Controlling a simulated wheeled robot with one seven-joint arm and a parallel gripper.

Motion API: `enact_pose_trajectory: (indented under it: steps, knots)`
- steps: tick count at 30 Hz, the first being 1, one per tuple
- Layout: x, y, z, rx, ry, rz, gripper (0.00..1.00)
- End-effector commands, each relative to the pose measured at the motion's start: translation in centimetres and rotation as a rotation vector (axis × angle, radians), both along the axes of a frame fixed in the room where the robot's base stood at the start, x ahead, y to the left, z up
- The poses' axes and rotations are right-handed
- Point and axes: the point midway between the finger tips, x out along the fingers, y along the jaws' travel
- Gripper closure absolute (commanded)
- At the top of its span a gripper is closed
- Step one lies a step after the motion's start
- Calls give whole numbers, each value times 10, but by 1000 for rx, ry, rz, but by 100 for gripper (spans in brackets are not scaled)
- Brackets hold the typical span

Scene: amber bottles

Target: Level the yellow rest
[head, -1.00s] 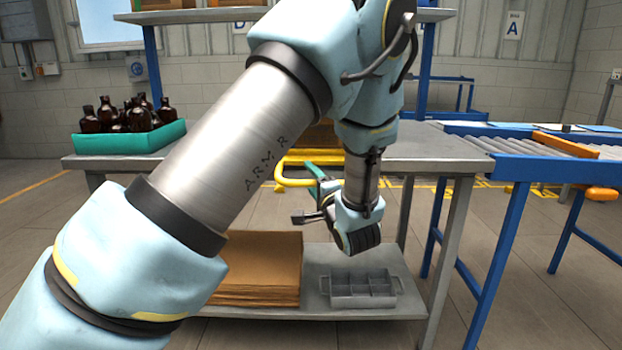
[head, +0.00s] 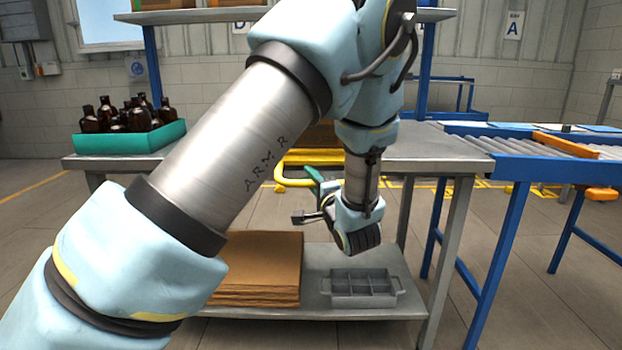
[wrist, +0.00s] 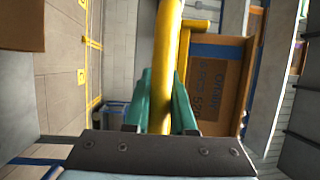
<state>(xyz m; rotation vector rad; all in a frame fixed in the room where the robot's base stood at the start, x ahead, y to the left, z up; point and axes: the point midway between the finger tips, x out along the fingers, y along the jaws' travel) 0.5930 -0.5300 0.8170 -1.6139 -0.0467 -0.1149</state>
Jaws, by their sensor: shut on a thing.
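The yellow rest (head: 291,183) is a bent yellow tube at the front of the grey workbench, with a flatter yellow part behind it. My arm hides much of it in the head view. My gripper (head: 315,178) is at the tube's right part, its green fingers on it. In the wrist view the yellow tube (wrist: 167,45) runs between the two green fingers of my gripper (wrist: 164,98), which is shut on it. Whether the rest is level cannot be told from these views.
A green tray (head: 130,142) of amber bottles (head: 137,112) stands on the bench (head: 430,148) at left. Below are stacked cardboard (head: 262,268) and a grey divided tray (head: 362,290). A blue-framed roller conveyor (head: 520,165) stands at right. A printed cardboard box (wrist: 217,85) shows behind the tube.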

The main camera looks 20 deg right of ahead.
Motion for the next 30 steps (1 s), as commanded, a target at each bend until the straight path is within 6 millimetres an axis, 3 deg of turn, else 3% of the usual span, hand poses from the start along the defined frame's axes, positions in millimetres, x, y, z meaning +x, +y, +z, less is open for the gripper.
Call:
enact_pose_trajectory:
  steps: [22, 30]
  knots:
    - [0, 0, 0, 1, 1, 0, 100]
    - [-1, 0, 12, 26, 56, 0, 100]
